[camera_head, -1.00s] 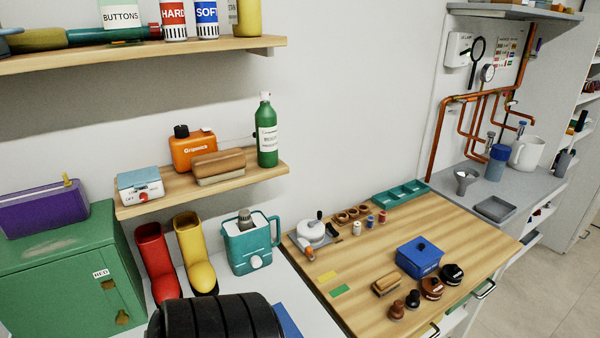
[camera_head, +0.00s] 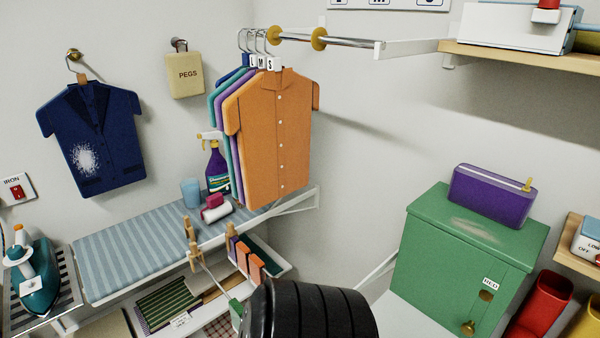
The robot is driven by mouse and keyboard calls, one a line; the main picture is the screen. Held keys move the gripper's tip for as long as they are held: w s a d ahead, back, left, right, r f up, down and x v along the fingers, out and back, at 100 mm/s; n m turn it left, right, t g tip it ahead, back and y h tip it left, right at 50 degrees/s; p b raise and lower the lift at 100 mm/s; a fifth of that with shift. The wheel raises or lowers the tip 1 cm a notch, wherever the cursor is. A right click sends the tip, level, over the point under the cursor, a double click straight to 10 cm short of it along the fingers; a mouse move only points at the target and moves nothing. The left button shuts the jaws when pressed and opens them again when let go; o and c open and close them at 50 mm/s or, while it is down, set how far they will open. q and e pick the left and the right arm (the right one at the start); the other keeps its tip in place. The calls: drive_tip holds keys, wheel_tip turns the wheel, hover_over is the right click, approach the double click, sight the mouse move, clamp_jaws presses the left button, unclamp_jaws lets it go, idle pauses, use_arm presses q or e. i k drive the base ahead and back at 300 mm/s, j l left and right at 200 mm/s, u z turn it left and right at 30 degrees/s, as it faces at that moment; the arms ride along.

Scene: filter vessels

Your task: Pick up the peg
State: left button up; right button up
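Small wooden pieces that look like clothes pegs stand at the front edge of the striped ironing board, left of centre: one peg (camera_head: 190,230), one just below it (camera_head: 195,258), and one a little to the right (camera_head: 231,231). They are small, and I cannot tell which is the task's peg. A cream bag marked PEGS (camera_head: 185,75) hangs on the wall above; its inside is hidden. Neither of my grippers is in view.
The striped board (camera_head: 130,250) holds a purple spray bottle (camera_head: 217,167), a blue cup (camera_head: 190,193) and rolls. An iron (camera_head: 35,280) stands at left. Shirts (camera_head: 275,140) hang from a rail. A green cabinet (camera_head: 455,270) stands at right.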

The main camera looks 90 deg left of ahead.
sight(195, 252)
drive_tip(key=u, duration=3.5)
drive_tip(key=i+j, duration=0.1)
drive_tip(key=j, duration=1.05)
drive_tip(key=i+j, duration=0.15)
drive_tip(key=j, duration=0.4)
